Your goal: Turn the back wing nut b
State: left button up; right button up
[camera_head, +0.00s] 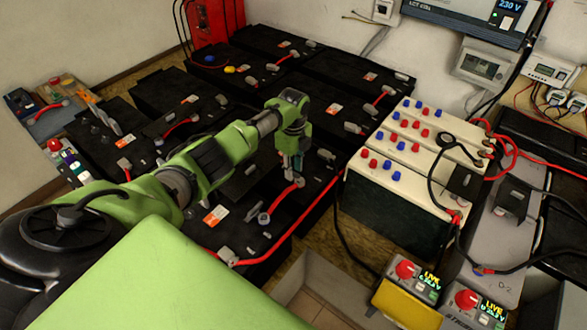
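My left arm reaches in from the left over the black batteries (262,185). My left gripper (293,172) points down above a battery at the middle of the group. Its fingertips are close to a terminal with a red lead (283,199); I cannot tell whether they touch it. The fingers are small and dark here, so I cannot tell whether they are open or shut. Small grey terminal fittings show on the batteries, but which one is back wing nut b cannot be made out. My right gripper is not in view.
White-topped batteries with red and blue caps (412,135) stand to the right. A long red cable (300,222) runs along the near battery edge. Meters with red knobs (405,270) sit front right beside a yellow object (405,303). A red cabinet (205,20) stands at the back.

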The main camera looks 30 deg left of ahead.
pick_arm(q)
jog(key=shift+f, duration=0.25)
grip_shut()
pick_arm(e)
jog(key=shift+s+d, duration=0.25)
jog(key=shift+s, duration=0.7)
